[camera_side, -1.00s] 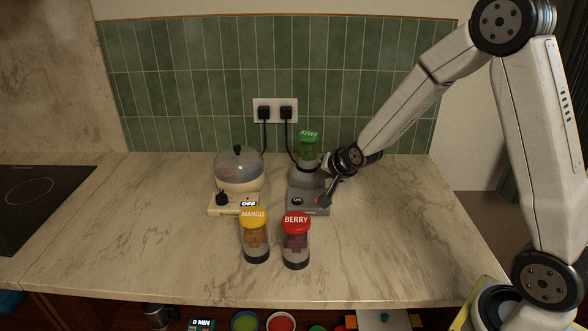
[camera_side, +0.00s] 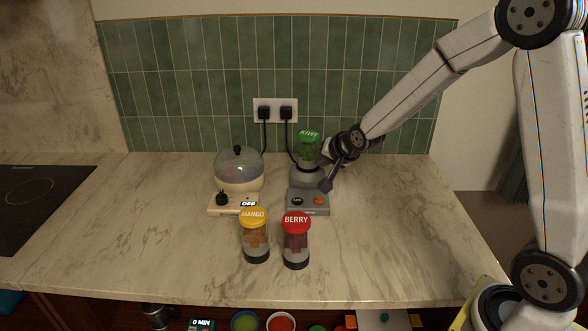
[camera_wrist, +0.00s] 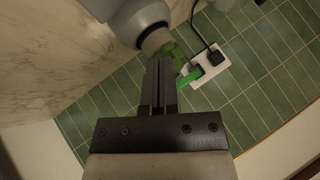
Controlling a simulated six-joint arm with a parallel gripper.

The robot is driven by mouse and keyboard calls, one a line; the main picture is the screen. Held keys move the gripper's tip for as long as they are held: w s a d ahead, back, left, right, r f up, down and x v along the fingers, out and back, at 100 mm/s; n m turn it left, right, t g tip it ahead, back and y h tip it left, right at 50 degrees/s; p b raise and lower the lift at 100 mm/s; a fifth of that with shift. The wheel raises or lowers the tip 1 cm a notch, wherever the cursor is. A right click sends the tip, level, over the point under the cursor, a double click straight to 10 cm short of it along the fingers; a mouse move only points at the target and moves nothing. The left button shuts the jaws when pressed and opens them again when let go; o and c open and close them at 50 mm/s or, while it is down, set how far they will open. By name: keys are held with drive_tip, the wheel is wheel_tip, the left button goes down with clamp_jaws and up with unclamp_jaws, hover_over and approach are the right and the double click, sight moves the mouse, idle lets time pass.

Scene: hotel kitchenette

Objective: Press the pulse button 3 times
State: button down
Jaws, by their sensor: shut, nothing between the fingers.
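A grey blender base (camera_side: 308,203) stands on the counter with an orange-red button (camera_side: 319,201) and a dark knob (camera_side: 297,201) on its front. A jar with a green KIWI lid (camera_side: 309,136) stands on the blender. My gripper (camera_side: 327,186) is shut and empty, with its tips just above and right of the orange button, apart from it as far as I can see. In the wrist view my shut fingers (camera_wrist: 159,85) point at the grey blender body (camera_wrist: 140,22); the button does not show there. Which control is the pulse button carries no readable label.
A MANGO jar (camera_side: 255,240) and a BERRY jar (camera_side: 296,243) stand in front of the blender. A domed cooker (camera_side: 238,172) with an OFF sign is to its left. Two plugs sit in a wall outlet (camera_side: 275,110) behind. The counter's right side is clear.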

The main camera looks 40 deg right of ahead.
sight(321, 202)
drive_tip(key=shift+f, duration=0.15)
drive_tip(key=shift+f, duration=4.25)
drive_tip(key=shift+f, duration=0.8)
drive_tip(key=shift+r, duration=0.1)
idle(0.4)
drive_tip(key=shift+r, duration=0.65)
drive_tip(key=shift+r, duration=0.1)
drive_tip(key=shift+r, duration=2.45)
drive_tip(key=shift+s, duration=0.1)
